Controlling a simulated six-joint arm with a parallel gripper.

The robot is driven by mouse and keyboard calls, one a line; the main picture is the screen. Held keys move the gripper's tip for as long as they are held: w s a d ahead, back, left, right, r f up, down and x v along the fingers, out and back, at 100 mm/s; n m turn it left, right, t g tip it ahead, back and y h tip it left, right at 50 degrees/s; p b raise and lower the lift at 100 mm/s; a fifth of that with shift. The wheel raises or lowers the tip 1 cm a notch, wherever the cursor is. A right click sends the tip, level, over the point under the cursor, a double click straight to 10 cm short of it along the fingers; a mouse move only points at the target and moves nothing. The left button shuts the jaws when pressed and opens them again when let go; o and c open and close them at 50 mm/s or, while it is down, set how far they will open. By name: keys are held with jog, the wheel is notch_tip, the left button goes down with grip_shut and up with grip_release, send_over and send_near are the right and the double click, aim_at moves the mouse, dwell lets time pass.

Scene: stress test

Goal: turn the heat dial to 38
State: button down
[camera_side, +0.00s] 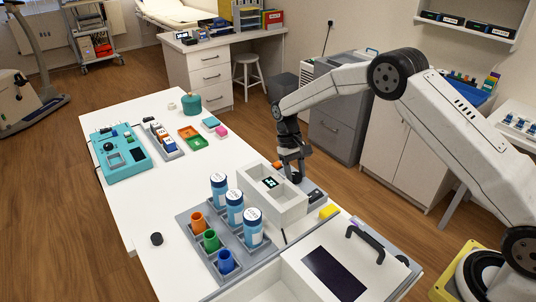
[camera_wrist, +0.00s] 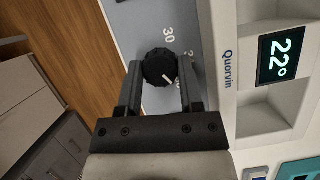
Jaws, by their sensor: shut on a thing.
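The heat dial (camera_wrist: 160,65) is a black ridged knob on a grey panel in the wrist view. A short white line on its face slants at its lower right. A white "30" is printed above it, and part of another marking shows to its right. My gripper (camera_wrist: 160,78) is shut on the dial, one finger on each side. In the side view my gripper (camera_side: 290,168) is down at the far side of the white unit (camera_side: 290,207); the dial is hard to make out there. The display (camera_wrist: 285,55) on the unit reads 22°.
In the side view, blue-labelled bottles (camera_side: 235,207) and coloured cups (camera_side: 211,240) stand in a grey rack in front of the unit. A yellow block (camera_side: 329,212) lies to the right. A teal device (camera_side: 121,152) sits at the left; the white tabletop between is partly clear.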

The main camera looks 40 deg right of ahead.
jog(key=shift+c, duration=1.2)
grip_release()
jog(key=shift+r, duration=0.1)
jog(key=v, duration=0.7)
jog(key=shift+r, duration=0.25)
jog(key=shift+r, duration=0.1)
jog(key=shift+s+r+t, duration=0.4)
jog(key=shift+s+r, duration=0.05)
jog(key=shift+s, duration=0.3)
jog(key=s+r+n+t, duration=0.1)
jog(key=s+t, duration=0.5)
jog(key=s, duration=1.7)
jog(key=shift+s+n+h, duration=0.3)
